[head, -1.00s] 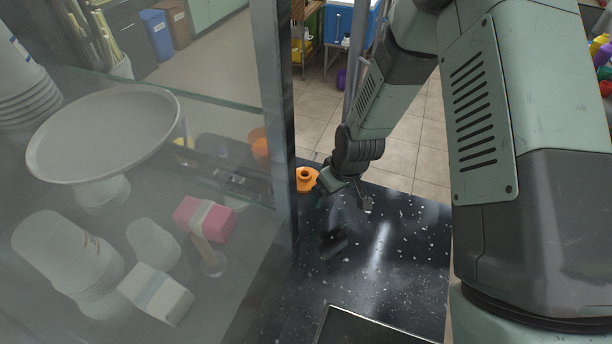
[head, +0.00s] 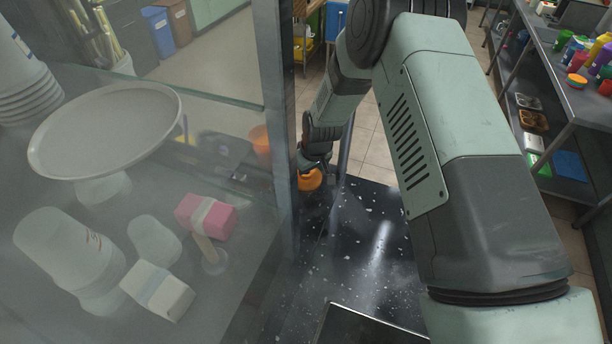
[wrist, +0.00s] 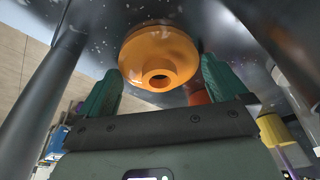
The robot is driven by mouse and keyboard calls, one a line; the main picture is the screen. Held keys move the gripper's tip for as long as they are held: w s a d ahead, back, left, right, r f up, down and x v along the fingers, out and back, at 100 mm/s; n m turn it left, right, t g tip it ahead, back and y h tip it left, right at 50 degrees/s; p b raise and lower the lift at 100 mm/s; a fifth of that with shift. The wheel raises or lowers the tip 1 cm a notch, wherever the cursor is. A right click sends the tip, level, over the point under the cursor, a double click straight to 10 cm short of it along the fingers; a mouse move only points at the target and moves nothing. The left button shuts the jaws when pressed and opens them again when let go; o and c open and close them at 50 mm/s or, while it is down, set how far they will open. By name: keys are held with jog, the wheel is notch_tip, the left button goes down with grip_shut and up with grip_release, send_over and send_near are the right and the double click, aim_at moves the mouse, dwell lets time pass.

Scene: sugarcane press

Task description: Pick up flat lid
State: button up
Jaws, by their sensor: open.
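An orange round piece with a hollow raised neck (head: 309,181) lies on the black speckled counter, close to the metal post. It may be the flat lid; I cannot be sure. In the wrist view the same orange piece (wrist: 158,55) fills the space ahead of my fingers, its hole facing the camera. My gripper (wrist: 160,72) is open, with one green finger on each side of it and visible gaps. In the head view my gripper (head: 318,166) is at the orange piece and partly covers it. I cannot tell whether a finger touches it.
A metal post (head: 278,120) and a hazy glass pane stand just left of my gripper. Behind the glass are a white cake stand (head: 105,130), cups and wrapped boxes. The black counter (head: 345,270) is mostly clear. A shelf with coloured bottles (head: 600,45) stands at right.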

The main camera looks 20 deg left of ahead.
jog(key=shift+w+f, duration=0.1)
jog(key=shift+f, duration=0.1)
jog(key=c, duration=0.6)
jog(key=shift+r, duration=0.1)
jog(key=shift+c, duration=0.2)
